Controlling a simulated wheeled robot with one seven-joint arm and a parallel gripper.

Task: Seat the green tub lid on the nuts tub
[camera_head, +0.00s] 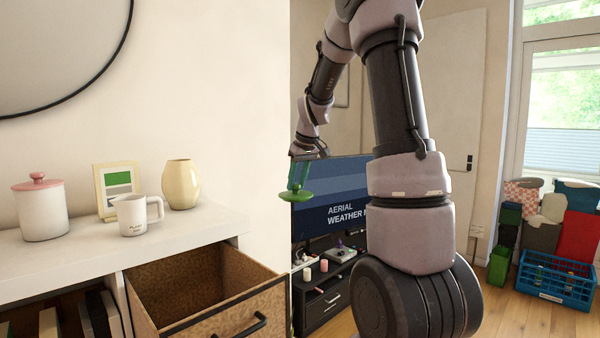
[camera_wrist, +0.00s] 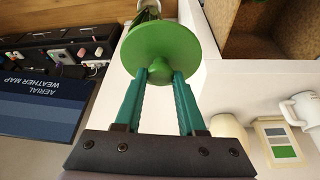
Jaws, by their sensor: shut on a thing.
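My gripper (camera_head: 298,180) is shut on the knob of the green lid (camera_head: 296,197), held in the air to the right of the open drawer and in front of the television. In the wrist view the teal fingers of my gripper (camera_wrist: 160,74) pinch the knob of the lid (camera_wrist: 160,42), whose disc faces away from me. Something narrow and partly hidden shows beyond the lid at the top of the wrist view; I cannot tell what it is. I cannot make out a tub marked as nuts in either view.
A white canister with a pink lid (camera_head: 41,208), a picture frame (camera_head: 115,188), a mug (camera_head: 138,214) and a cream vase (camera_head: 181,184) stand on the white shelf top (camera_head: 90,256). An open cork-sided drawer (camera_head: 232,308) juts out below. A television (camera_head: 335,190) stands behind.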

